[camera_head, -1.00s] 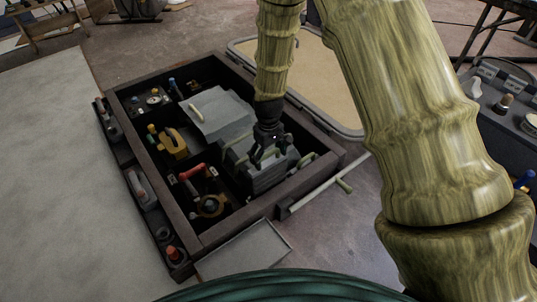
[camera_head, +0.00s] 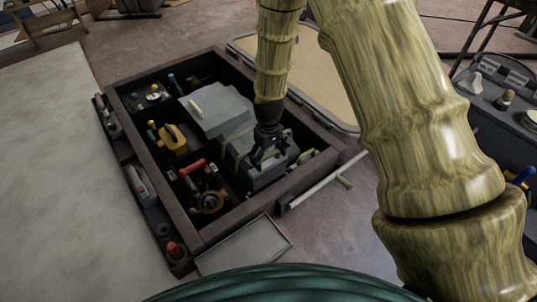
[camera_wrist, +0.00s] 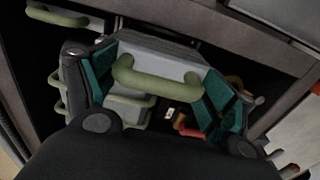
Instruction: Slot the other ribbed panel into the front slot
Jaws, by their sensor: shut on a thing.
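My gripper (camera_head: 268,155) points down into the dark-framed box and is shut on a grey ribbed panel (camera_wrist: 165,48) with an olive handle (camera_wrist: 155,80). In the wrist view its teal-padded fingers (camera_wrist: 158,95) stand on either side of that handle. In the head view, a grey block (camera_head: 268,178) lies directly under the fingers. More olive handles and grey surface show below and left of the held panel in the wrist view. The held panel's lower edge and the front slot are hidden, so I cannot tell how deep it sits.
The box (camera_head: 205,240) has several compartments. A grey piece with a pale handle (camera_head: 196,106) lies behind my gripper. A yellow tool (camera_head: 173,138) and red-handled tool (camera_head: 193,167) lie to the left.

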